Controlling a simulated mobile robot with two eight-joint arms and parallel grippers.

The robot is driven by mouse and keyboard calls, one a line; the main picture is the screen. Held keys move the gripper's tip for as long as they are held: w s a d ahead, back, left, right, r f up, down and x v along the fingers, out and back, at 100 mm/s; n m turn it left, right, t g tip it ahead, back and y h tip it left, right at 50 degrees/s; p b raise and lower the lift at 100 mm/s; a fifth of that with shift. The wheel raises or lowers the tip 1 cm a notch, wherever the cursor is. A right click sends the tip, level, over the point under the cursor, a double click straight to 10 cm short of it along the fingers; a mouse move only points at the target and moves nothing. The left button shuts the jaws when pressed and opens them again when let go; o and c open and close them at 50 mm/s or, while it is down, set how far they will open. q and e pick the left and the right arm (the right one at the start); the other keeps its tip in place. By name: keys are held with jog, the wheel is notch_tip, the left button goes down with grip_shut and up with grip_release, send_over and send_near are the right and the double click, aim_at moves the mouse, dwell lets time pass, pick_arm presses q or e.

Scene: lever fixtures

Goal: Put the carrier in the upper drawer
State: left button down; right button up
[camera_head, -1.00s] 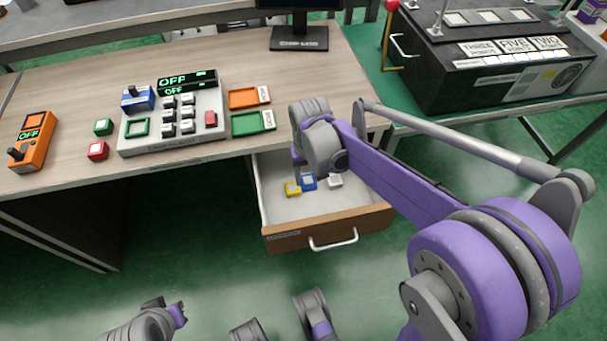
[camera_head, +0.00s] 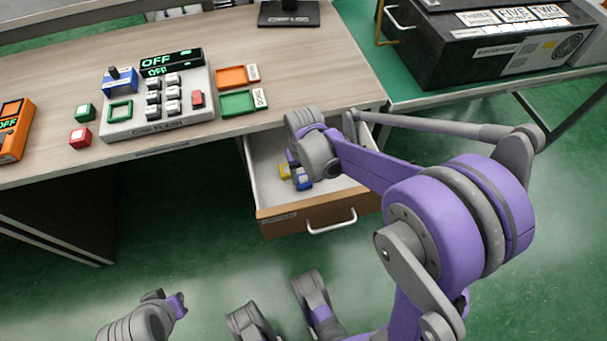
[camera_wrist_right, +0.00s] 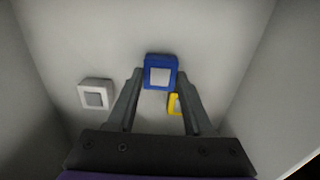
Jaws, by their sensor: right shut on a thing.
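The carrier appears to be a blue block with a pale face (camera_wrist_right: 160,73), and it also shows in the head view (camera_head: 303,181). It is inside the open drawer (camera_head: 268,203) below the table top. My right gripper (camera_wrist_right: 158,78) reaches down into the drawer and is shut on the blue block. I cannot tell whether the block touches the drawer floor. A yellow block (camera_wrist_right: 174,104) lies partly hidden behind a finger. A white block (camera_wrist_right: 96,94) lies to the left in the wrist view; my arm hides it in the head view.
The drawer's brown front with handle (camera_head: 332,222) and its side walls surround my gripper. Above is the table with a keypad panel (camera_head: 160,105), green tray (camera_head: 238,103) and orange tray (camera_head: 232,76). A black box (camera_head: 480,45) stands at the right.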

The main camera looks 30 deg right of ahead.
aim_at(304, 180)
jog(key=shift+f, duration=0.2)
jog(key=o, duration=1)
jog(key=shift+r, duration=0.1)
notch_tip(304, 180, up, 12)
jog(key=p, duration=0.3)
jog(key=shift+r+p, duration=0.15)
jog(key=shift+p, duration=0.2)
